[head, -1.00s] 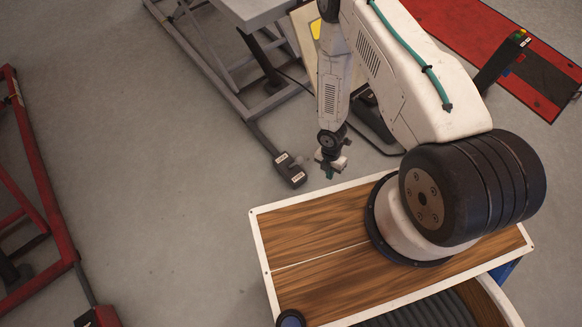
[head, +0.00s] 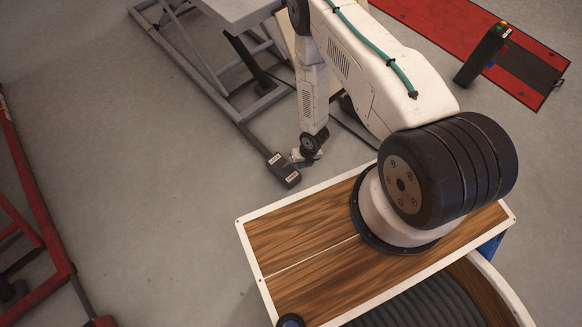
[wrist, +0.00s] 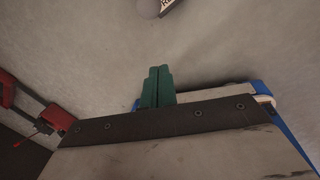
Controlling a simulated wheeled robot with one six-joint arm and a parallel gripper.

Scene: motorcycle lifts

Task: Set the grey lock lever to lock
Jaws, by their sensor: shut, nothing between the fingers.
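The lock box (head: 283,172) is a small dark block with two white labels, at the near end of the grey lift's frame in the head view. In the wrist view a rounded grey knob (wrist: 148,8), seemingly the lever's end, shows at the top edge beside a partly cut-off label (wrist: 168,4). My gripper (head: 299,162) is beside the box's upper right and hides most of the lever in the head view. Its green fingers (wrist: 159,84) are together and empty, with floor between them and the knob in the wrist view. I cannot tell the lever's setting or any contact.
The grey lift (head: 190,62) stands at upper left, with its platform (head: 240,8) above. A red lift frame (head: 35,220) is at far left. A red ramp (head: 425,35) and a dark control post (head: 482,55) are at upper right. Floor left of the box is clear.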

